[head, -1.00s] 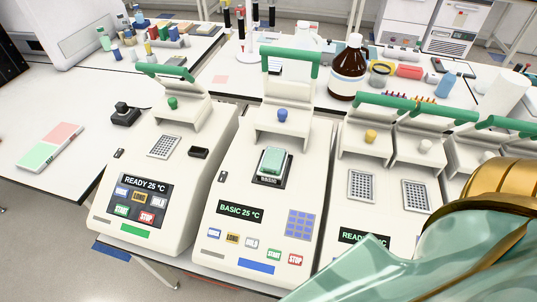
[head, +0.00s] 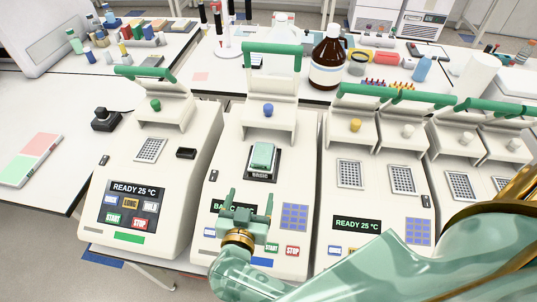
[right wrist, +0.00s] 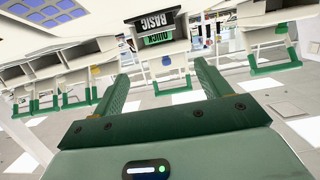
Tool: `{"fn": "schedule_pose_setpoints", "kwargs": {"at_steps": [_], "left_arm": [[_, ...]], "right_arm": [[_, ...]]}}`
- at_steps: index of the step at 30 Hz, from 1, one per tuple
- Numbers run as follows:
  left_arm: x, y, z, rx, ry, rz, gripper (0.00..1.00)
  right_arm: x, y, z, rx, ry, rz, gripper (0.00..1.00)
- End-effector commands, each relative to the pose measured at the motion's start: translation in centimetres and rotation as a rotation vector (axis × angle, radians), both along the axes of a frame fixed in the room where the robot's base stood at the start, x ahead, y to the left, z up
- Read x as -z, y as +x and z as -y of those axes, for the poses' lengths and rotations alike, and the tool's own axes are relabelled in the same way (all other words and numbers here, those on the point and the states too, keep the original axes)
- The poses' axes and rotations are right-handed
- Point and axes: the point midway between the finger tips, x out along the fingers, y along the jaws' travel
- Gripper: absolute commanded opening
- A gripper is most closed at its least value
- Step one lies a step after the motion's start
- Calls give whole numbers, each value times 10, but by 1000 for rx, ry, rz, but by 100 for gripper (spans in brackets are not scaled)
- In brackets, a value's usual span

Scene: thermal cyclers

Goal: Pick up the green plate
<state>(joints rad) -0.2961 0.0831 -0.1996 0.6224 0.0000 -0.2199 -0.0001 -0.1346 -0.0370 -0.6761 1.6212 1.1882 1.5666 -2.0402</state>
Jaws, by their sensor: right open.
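The green plate (head: 263,155) lies on the dark block labelled BASIC (head: 261,177) of the middle cycler, whose lid is raised. In the right wrist view the green plate (right wrist: 159,39) shows edge-on beyond the fingers, below the BASIC label in that picture. My right gripper (head: 250,203) is open and empty. It is over the front panel of the middle cycler, nearer to me than the plate and apart from it. In the right wrist view its two fingers (right wrist: 160,72) are spread wide with nothing between them. My left gripper is not in view.
Open-lidded cyclers stand close on both sides: one at left (head: 154,185) and a double one at right (head: 372,210). The raised green lid handle (head: 271,48) stands behind the plate. A brown bottle (head: 328,58) and other labware stand on the bench behind.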

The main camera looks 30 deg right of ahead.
Motion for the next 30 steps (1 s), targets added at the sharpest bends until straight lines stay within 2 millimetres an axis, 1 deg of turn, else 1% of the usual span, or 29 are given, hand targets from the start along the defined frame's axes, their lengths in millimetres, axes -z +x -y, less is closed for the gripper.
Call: {"fn": "schedule_pose_setpoints", "kwargs": {"at_steps": [6, 9, 12, 19, 25, 27, 30], "left_arm": [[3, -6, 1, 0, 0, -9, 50], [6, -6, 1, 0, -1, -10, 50], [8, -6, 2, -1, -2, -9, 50], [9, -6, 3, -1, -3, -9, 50], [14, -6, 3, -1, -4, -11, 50], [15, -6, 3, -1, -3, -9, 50], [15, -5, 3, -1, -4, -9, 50]], "right_arm": [[10, 40, 32, 2, -9, 2, 76], [15, 58, 45, 1, -8, 2, 76], [19, 72, 55, 0, -8, 1, 76], [22, 87, 68, 1, -7, 1, 76], [28, 113, 87, 1, -8, 0, 76], [30, 119, 91, 1, -9, 0, 76], [30, 122, 93, 1, -5, -1, 76]]}}
